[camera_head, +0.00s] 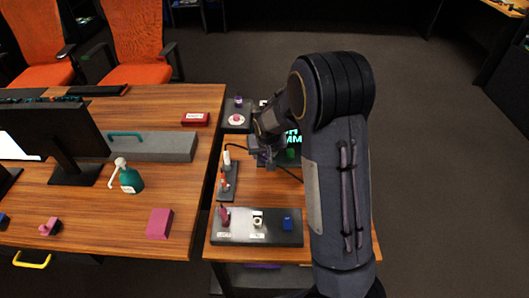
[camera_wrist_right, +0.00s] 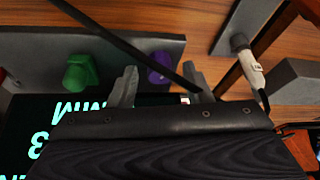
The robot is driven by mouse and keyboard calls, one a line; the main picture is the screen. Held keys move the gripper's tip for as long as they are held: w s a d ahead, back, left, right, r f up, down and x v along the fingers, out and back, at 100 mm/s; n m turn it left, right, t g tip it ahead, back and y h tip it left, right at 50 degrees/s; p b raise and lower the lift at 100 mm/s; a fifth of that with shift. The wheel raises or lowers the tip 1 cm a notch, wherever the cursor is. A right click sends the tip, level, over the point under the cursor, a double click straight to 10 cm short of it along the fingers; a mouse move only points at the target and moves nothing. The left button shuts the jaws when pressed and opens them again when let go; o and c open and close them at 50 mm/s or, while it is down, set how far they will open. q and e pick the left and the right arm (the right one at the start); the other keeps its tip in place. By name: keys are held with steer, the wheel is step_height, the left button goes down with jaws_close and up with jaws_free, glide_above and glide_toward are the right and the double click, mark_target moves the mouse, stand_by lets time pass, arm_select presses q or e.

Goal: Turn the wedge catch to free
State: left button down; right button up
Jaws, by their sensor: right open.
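I cannot tell for sure which control is the wedge catch, and no "free" marking can be read. The near panel (camera_head: 270,239) bears a magenta lever (camera_head: 224,215), a pale knob (camera_head: 258,221) and a blue block-like control (camera_head: 287,223). In the right wrist view, a grey panel (camera_wrist_right: 120,50) bears a green knob (camera_wrist_right: 82,72) and a purple knob (camera_wrist_right: 160,67). My right gripper (camera_wrist_right: 160,88) is open, its fingers apart, with the purple knob appearing between them; contact cannot be judged. It shows in the head view (camera_head: 266,157), partly hidden by my arm. My left gripper is out of view.
A dark strip holds a white-handled switch (camera_wrist_right: 248,62). A lit display (camera_head: 293,137) stands beyond my right arm, and a thin dark cable crosses near the gripper. The left desk holds a monitor (camera_head: 60,130), spray bottle (camera_head: 129,179) and pink block (camera_head: 160,222).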

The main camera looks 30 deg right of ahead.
steer(key=shift+c, duration=0.4)
jaws_close()
steer(key=shift+d+f+n+b, duration=0.1)
steer(key=shift+f+n+b, duration=0.15)
steer(key=shift+b, duration=0.2)
steer(key=shift+d+n+y+b, duration=0.1)
steer(key=shift+n+y+b, duration=0.5)
steer(key=shift+n+b, duration=0.4)
steer(key=shift+r+n+y+b, duration=0.2)
steer(key=shift+n+y+b, duration=0.15)
steer(key=shift+n, duration=0.7)
steer(key=shift+o, duration=0.4)
jaws_free()
steer(key=shift+r, duration=0.1)
